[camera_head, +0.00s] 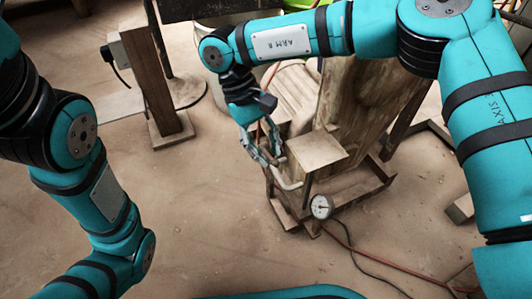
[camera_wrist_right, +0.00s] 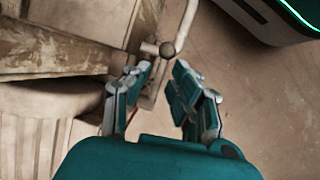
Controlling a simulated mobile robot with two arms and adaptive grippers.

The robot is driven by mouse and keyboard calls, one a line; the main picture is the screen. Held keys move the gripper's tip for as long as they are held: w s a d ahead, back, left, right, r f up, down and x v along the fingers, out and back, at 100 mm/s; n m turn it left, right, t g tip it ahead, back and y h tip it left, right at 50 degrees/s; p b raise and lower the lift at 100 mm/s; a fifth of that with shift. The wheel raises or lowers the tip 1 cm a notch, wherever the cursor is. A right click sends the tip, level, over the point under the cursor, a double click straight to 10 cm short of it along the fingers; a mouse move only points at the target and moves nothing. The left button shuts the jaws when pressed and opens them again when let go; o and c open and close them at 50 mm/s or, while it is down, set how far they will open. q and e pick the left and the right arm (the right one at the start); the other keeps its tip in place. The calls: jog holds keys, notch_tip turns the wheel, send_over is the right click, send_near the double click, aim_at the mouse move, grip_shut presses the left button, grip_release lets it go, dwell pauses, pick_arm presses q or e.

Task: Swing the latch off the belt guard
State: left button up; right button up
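My right gripper (camera_head: 266,152) hangs at the left side of a wooden machine (camera_head: 365,105). In the right wrist view its fingers (camera_wrist_right: 165,80) are apart, with a gap between the tips. A pale bent rod (camera_wrist_right: 184,25) with a dark round knob (camera_wrist_right: 167,49) lies just beyond the fingertips, and part of it runs down beside the left finger. I cannot tell whether they touch. In the head view a pale bent rod (camera_head: 287,183) shows just below the gripper, probably the latch. I cannot tell the belt guard's outline for sure. My left gripper is outside the view.
A flat square plate (camera_head: 317,150) and a round gauge (camera_head: 321,206) stand right of the gripper. A reddish hose (camera_head: 390,262) trails over the floor. A wooden post (camera_head: 145,75) stands at the back left. The floor between is bare.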

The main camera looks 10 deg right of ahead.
grip_shut()
dwell(0.3)
jog(key=shift+d, duration=0.1)
